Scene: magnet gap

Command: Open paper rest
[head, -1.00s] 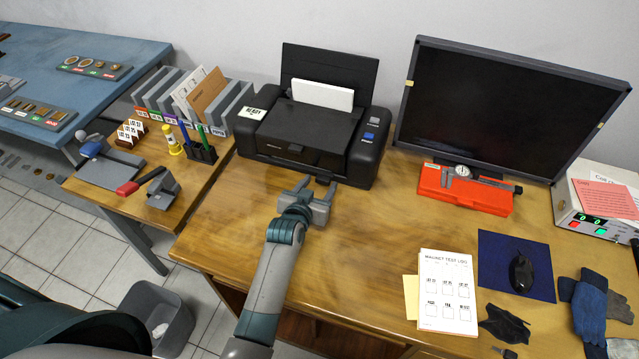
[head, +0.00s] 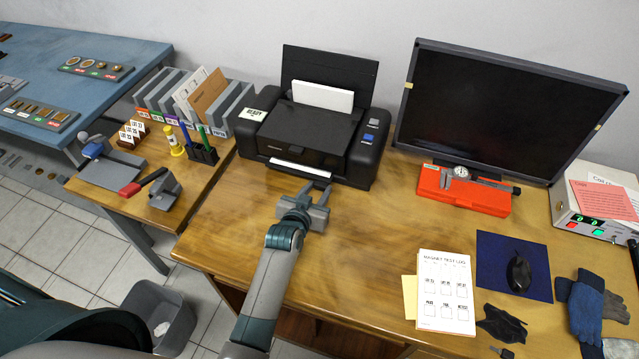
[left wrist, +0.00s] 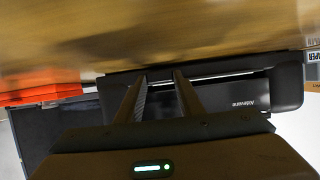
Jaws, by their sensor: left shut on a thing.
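The black printer (head: 309,135) stands at the back of the wooden desk, with white paper in its rear feeder. At its lower front, the paper rest (head: 299,168) shows as a pale strip with a dark edge, out a little from the body. My left gripper (head: 314,190) is in front of the printer, at the right part of this edge, shut on the paper rest. In the left wrist view, the two fingers of my left gripper (left wrist: 160,77) reach to the rest's edge beside a pale line. The exact grip is too small to see. My right gripper is not in view.
A monitor (head: 507,105) and an orange case (head: 465,192) stand to the right. A pen holder (head: 202,152) and file rack stand left of the printer. The desk in front of the printer (head: 365,235) is clear up to the test log sheet (head: 446,290).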

